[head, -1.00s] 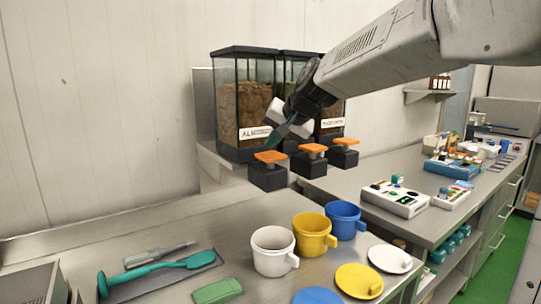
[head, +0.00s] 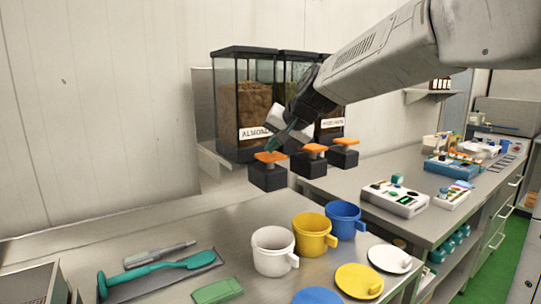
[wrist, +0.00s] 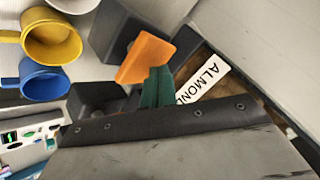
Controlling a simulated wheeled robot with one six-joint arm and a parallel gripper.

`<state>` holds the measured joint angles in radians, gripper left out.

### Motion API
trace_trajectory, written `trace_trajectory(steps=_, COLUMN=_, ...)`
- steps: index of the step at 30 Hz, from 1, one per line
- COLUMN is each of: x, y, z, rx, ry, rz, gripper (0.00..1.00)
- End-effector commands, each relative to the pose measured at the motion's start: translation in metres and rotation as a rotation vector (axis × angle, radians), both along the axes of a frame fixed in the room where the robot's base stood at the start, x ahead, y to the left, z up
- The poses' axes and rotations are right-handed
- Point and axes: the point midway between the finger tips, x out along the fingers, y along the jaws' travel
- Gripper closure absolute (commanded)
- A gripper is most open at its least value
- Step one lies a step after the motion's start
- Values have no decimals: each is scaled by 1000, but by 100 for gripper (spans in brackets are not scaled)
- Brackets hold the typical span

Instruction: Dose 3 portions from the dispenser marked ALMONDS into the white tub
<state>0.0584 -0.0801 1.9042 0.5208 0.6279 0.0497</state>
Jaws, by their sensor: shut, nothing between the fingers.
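The ALMONDS dispenser (head: 245,105) is a clear bin of brown pieces with a black lid and a white label, at the left of a row on a wall shelf. Its orange press paddle (head: 270,157) sits on a black outlet block. My gripper (head: 273,147) is shut and empty, its teal fingertips at this paddle; I cannot tell if they touch. The wrist view shows the fingers (wrist: 157,88) beside the orange paddle (wrist: 147,58) and the label (wrist: 203,84). The white tub (head: 273,254) stands upright on the bench below, slightly in front of the ALMONDS outlet; its inside is barely visible.
Two more orange paddles (head: 313,149) lie to the right. A yellow tub (head: 314,238) and a blue tub (head: 345,222) stand right of the white one. Lids (head: 359,281), a teal utensil (head: 155,268) and a green block (head: 217,291) lie on the bench.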

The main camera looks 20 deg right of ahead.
Motion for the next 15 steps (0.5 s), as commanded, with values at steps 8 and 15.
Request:
trace_trajectory(steps=8, x=0, y=0, z=-4, rx=0, ry=1, rz=0, gripper=100)
trace_trajectory(steps=15, x=0, y=0, z=-7, rx=0, ry=2, rz=1, gripper=100)
